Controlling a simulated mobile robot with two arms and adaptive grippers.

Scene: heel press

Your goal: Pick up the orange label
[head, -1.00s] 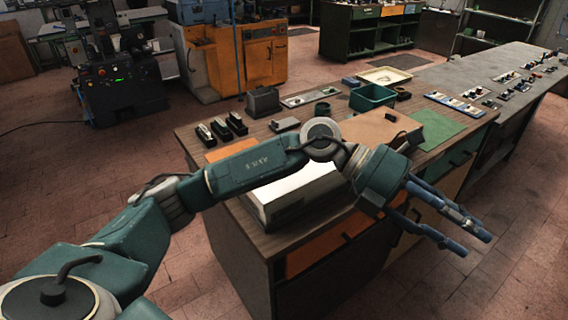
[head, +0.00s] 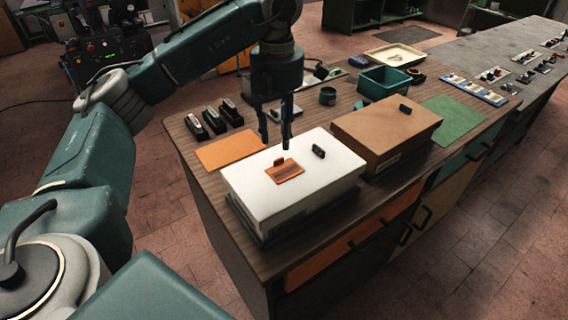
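The orange label (head: 286,172) lies on top of a white box (head: 262,196), with a small raised tab at its back edge. My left gripper (head: 275,142) points straight down above the back of the white box, close to the label and slightly behind it in the picture. Its two fingers are apart with a gap between them, and nothing shows between them. I cannot tell its exact height above the lid. My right gripper is not in view.
A small black block (head: 318,151) sits on the white box. A brown box (head: 387,130) stands to its right, an orange sheet (head: 228,150) to its left. Black staplers (head: 214,120), a green bin (head: 384,82) and a green mat (head: 453,117) are also on the bench.

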